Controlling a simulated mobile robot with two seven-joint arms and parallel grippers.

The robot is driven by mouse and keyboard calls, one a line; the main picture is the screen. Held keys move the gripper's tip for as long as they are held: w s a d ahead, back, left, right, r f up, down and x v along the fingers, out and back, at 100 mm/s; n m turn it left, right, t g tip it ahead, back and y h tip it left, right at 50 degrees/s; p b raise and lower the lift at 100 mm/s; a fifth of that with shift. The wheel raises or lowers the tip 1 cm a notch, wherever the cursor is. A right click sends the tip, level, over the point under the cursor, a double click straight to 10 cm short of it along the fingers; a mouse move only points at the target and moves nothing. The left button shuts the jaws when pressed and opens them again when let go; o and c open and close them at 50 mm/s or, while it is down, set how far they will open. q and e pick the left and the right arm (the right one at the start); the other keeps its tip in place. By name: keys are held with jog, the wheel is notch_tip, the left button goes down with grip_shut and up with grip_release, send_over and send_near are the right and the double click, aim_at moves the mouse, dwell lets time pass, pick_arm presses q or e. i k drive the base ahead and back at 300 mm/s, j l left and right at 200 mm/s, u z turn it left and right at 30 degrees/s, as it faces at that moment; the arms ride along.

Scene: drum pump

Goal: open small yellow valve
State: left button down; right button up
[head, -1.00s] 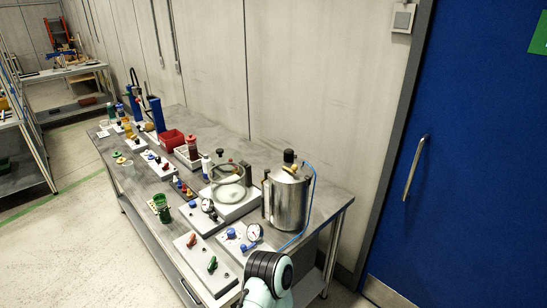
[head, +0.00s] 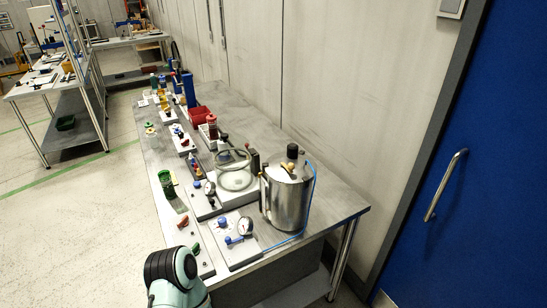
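The long grey workbench (head: 330,203) holds several small valves and fittings on plates. Small yellow parts (head: 164,103) show toward its far end, and a small green-and-yellow piece (head: 150,128) sits near its left edge. They are too small to tell which is the small yellow valve or how its handle is turned. One of my arms shows at the bottom, but neither gripper is in view.
A steel pot (head: 287,200) with a blue hose stands at the near right of the bench. A glass vessel (head: 233,172), a red bin (head: 200,115) and a green cup (head: 167,184) stand farther along. The floor left of the bench (head: 80,215) is clear.

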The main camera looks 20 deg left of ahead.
aim_at(291, 166)
jog(key=i+l+u, duration=0.15)
jog(key=u, duration=0.25)
jog(key=i+l+u, duration=0.1)
jog(key=l+u, duration=1.15)
jog(key=l, duration=0.2)
jog(key=l+u, duration=0.45)
jog(key=l, duration=0.25)
